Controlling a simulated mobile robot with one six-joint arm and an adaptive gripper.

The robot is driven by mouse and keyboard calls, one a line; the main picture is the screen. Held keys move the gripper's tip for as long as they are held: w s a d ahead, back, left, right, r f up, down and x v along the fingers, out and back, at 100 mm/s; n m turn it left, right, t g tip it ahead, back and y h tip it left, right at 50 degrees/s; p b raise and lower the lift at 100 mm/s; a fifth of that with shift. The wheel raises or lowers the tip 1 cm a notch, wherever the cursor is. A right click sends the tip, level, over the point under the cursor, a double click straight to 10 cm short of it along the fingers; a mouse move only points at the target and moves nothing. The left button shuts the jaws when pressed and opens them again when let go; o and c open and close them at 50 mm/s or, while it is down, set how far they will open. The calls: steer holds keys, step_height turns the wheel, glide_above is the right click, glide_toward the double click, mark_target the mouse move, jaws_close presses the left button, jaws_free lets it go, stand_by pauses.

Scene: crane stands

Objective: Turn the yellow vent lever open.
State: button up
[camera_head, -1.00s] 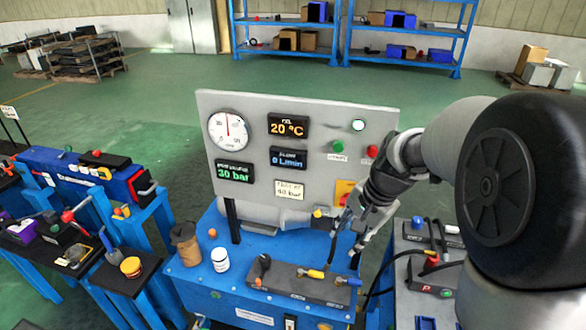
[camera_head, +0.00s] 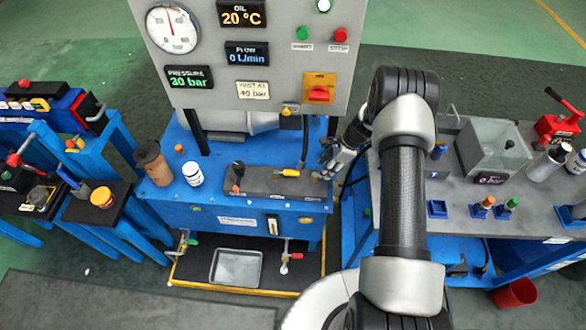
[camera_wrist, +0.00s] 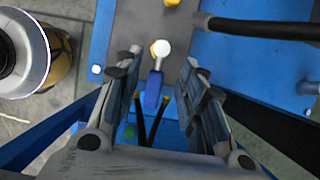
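A yellow lever (camera_head: 288,172) lies on top of the dark grey manifold block (camera_head: 262,187) on the blue bench. A yellow piece at the top edge of the wrist view (camera_wrist: 172,3) may be its end. My gripper (camera_head: 328,166) is at the block's right end, to the right of the yellow lever. In the wrist view my gripper (camera_wrist: 158,88) is open, its fingers spread on both sides of a blue lever (camera_wrist: 153,90) with a pale round hub (camera_wrist: 160,48). I cannot tell whether either finger touches it. Which yellow part is labelled vent is not readable.
A black-handled lever (camera_head: 237,170) stands on the block's left part. A gauge panel (camera_head: 215,80) rises behind, reading 30 bar. A white jar (camera_head: 192,174) and brown container (camera_head: 152,160) stand left. A black hose (camera_wrist: 262,29) crosses beside my gripper. A grey side bench (camera_head: 470,215) is right.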

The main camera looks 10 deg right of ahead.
mark_target(291, 171)
steer(key=w+a, duration=0.1)
steer(key=a, duration=0.2)
steer(key=w+a+b, duration=0.1)
steer(key=a, duration=0.3)
steer(key=w+a+b, duration=0.1)
steer(key=a, duration=0.2)
steer(key=shift+w+a+f, duration=0.1)
steer(key=shift+a, duration=0.05)
steer(key=shift+a+f+b, duration=0.15)
steer(key=shift+f+b, duration=0.15)
steer(key=shift+f, duration=0.35)
steer(key=shift+w+a+f, duration=0.15)
steer(key=shift+a+f, duration=0.05)
steer(key=shift+f, duration=0.45)
jaws_close()
